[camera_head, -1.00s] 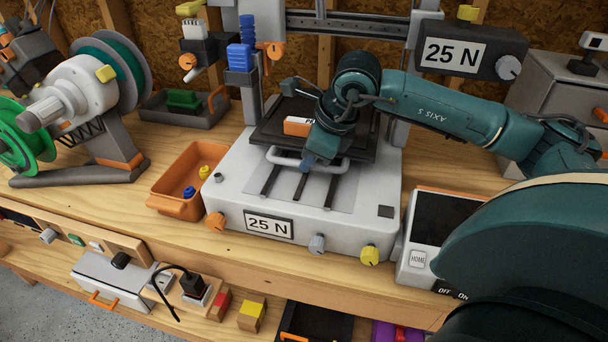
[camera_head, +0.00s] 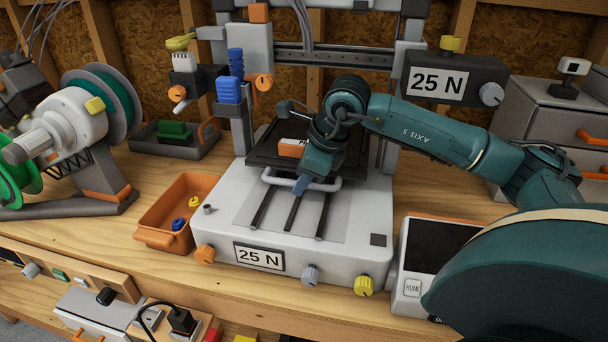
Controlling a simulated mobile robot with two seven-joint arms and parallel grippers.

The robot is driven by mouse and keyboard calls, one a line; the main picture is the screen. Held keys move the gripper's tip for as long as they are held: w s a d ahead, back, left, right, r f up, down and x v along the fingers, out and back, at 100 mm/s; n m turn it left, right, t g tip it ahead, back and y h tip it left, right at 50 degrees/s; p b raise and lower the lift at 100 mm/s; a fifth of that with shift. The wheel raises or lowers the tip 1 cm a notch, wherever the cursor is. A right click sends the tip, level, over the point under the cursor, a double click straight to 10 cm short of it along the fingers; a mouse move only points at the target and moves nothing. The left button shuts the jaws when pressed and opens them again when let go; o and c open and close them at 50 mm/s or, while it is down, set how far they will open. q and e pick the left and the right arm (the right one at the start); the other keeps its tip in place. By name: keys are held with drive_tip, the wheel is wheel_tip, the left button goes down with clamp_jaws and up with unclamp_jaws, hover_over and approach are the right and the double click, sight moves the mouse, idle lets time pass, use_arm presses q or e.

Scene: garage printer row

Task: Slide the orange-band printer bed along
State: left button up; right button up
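The printer (camera_head: 226,215) has a pale base with a "25 N" plate, an orange knob at its front left and dark rails. Its dark bed (camera_head: 262,152) lies toward the back, under the gantry. A small orange-and-white block (camera_head: 292,148) sits on the bed. A pale loop handle (camera_head: 332,183) juts from the bed's front edge. My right gripper (camera_head: 301,186) points down at the middle of this handle, its blue-grey tips overlapping the bar. Whether the fingers are closed around it is hidden by the angle. My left gripper is not in view.
An orange bin (camera_head: 160,238) with small blue and yellow pieces stands left of the printer. A control box with a dark screen (camera_head: 433,246) stands to its right. Gantry posts rise beside the bed. A spool machine (camera_head: 72,118) stands far left, grey drawers (camera_head: 545,130) at right.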

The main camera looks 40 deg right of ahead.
drive_tip(key=v, duration=1.3)
drive_tip(key=shift+d, duration=0.1)
